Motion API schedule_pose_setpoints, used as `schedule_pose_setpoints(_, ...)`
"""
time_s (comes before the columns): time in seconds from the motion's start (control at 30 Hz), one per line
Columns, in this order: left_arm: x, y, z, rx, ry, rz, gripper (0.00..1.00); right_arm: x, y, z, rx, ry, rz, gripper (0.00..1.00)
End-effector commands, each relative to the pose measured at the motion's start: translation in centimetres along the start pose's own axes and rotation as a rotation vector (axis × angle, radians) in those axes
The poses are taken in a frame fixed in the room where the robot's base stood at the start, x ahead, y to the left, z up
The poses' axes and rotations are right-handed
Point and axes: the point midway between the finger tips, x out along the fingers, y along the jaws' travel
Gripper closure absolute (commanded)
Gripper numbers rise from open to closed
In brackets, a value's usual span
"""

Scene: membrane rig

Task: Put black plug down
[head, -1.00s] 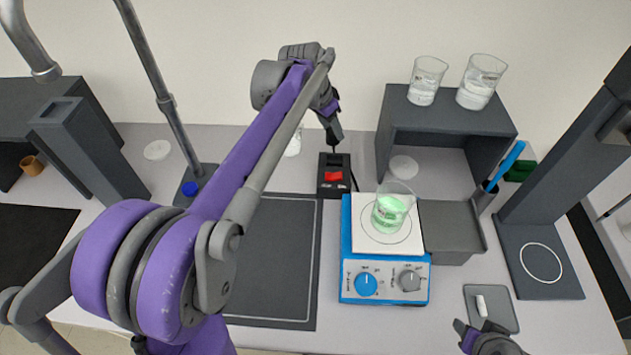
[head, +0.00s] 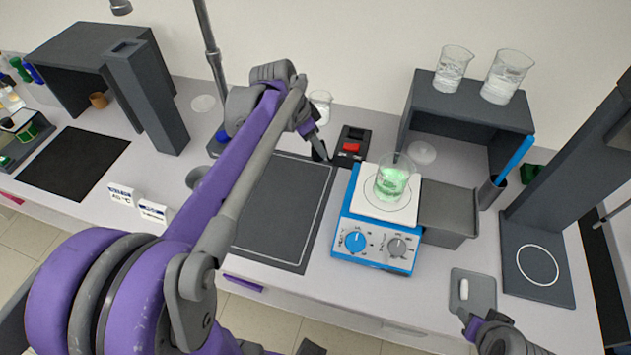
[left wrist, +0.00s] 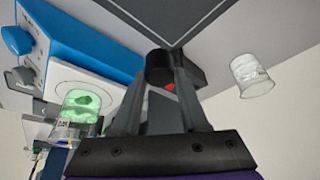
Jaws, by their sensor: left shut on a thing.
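My left gripper (head: 315,140) is shut on the black plug (head: 319,152), just left of the black power block with a red switch (head: 351,147). In the left wrist view the dark round end of the plug (left wrist: 160,68) sits between the fingertips (left wrist: 172,80), and the power block with its red switch shows partly behind them. The plug is low, near the back right corner of the dark mat (head: 285,205); I cannot tell whether it touches the surface. My right gripper (head: 478,325) is partly seen at lower right, its jaws unclear.
A blue hotplate (head: 375,240) bears a beaker of green liquid (head: 392,180) just right of the power block. An empty-looking glass beaker (head: 320,103) stands behind my left gripper. A stand rod (head: 212,60) rises left of it. The mat is largely clear.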

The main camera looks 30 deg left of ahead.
Motion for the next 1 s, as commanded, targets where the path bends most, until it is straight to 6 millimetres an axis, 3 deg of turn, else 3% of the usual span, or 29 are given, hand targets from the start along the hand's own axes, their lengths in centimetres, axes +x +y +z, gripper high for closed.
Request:
schedule_pose_setpoints(0.2, 3.7, 0.0, 1.6, 0.001, 0.000, 0.000, 1.00, 0.2, 0.0, 0.3, 0.000, -0.004, 0.000, 0.50)
schedule_pose_setpoints(0.6, 8.2, 0.0, 3.4, 0.000, -0.001, 0.000, 1.00, 0.5, 0.0, 0.8, 0.000, -0.008, 0.000, 0.50)
schedule_pose_setpoints(1.0, 8.9, 0.0, 3.8, 0.000, -0.001, 0.000, 1.00, 0.6, 0.0, 0.9, 0.000, -0.009, 0.000, 0.50)
